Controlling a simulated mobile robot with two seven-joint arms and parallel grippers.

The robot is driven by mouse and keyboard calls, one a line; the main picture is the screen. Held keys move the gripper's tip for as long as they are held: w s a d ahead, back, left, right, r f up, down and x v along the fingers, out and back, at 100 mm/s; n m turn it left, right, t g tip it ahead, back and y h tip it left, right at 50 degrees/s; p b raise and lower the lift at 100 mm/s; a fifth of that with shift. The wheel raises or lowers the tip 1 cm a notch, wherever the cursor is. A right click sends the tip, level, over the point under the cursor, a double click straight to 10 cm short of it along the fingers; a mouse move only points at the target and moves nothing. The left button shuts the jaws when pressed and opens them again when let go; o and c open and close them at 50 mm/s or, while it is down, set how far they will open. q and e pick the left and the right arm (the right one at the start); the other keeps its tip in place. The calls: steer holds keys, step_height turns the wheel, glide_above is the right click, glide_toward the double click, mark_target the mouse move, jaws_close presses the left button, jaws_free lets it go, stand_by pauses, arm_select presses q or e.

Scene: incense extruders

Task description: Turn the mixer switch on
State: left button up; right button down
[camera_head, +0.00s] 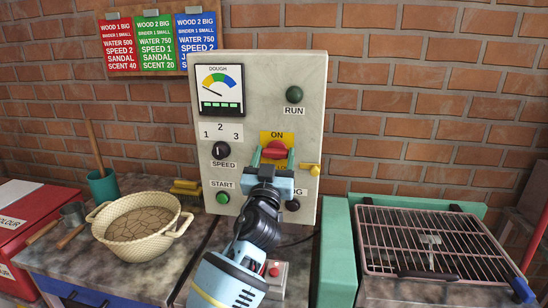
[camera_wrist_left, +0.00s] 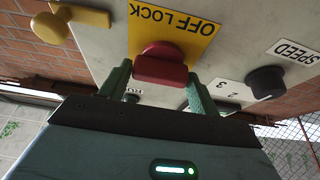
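The mixer switch is a red handle (camera_head: 275,149) on a yellow plate (camera_head: 277,137) marked ON, on the pale control panel (camera_head: 262,90). In the left wrist view the red handle (camera_wrist_left: 161,66) is close, and the yellow plate's OFF LOCK words show upside down. My left gripper (camera_head: 275,157) is at the switch, with its green fingers spread on either side of the handle. Narrow gaps seem to show beside the handle in the left wrist view (camera_wrist_left: 160,85); contact is unclear. The handle's exact turn is hard to tell. My right gripper is not in view.
A yellow knob (camera_head: 313,169) sticks out right of the switch. The speed dial (camera_head: 221,150), green start button (camera_head: 223,197) and dark green run lamp (camera_head: 294,94) are also on the panel. A cream basin (camera_head: 136,228) stands left, a wire rack (camera_head: 430,245) right.

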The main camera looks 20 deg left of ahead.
arm_select(q)
steer(key=c, duration=0.5)
steer(key=shift+c, duration=0.2)
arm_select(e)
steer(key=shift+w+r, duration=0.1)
